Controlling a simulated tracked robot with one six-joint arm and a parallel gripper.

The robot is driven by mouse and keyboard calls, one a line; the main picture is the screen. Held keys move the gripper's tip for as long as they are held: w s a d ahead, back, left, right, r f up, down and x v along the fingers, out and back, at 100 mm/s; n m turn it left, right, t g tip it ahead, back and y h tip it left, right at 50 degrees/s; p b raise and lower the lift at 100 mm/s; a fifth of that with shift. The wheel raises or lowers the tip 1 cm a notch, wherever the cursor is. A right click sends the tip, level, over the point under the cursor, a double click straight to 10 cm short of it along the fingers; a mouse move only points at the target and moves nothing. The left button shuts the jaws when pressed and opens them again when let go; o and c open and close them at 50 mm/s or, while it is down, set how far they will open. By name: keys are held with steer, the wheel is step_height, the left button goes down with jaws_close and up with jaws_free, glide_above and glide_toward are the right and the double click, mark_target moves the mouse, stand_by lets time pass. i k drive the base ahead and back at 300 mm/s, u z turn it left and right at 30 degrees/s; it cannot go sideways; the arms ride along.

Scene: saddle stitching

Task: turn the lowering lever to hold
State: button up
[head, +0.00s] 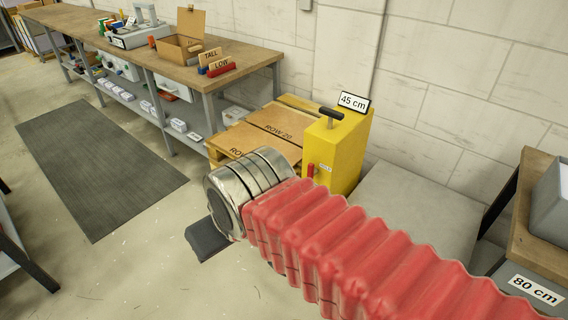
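A small red lever (310,170) stands on the front face of a yellow lift body (345,150), next to a small white label (325,168) whose text is too small to read. The lever looks upright; its lower end is close to or behind my arm's edge in this view. My arm, with its red ribbed sleeve and silver wrist, crosses in front of the lower part of the lift. My gripper's fingers do not show, so I cannot see whether they touch anything. A black T-handle (330,115) tops the yellow body.
A pallet with cartons (242,140) stands left of the lift. A workbench (160,65) runs along the back left. A grey slab (415,212) lies right of the lift. A dark block (206,240) shows below my wrist. A dark mat (98,165) lies on open floor.

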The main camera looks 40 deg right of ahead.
mark_target(311, 172)
steer(key=u, duration=0.1)
steer(key=i, duration=1)
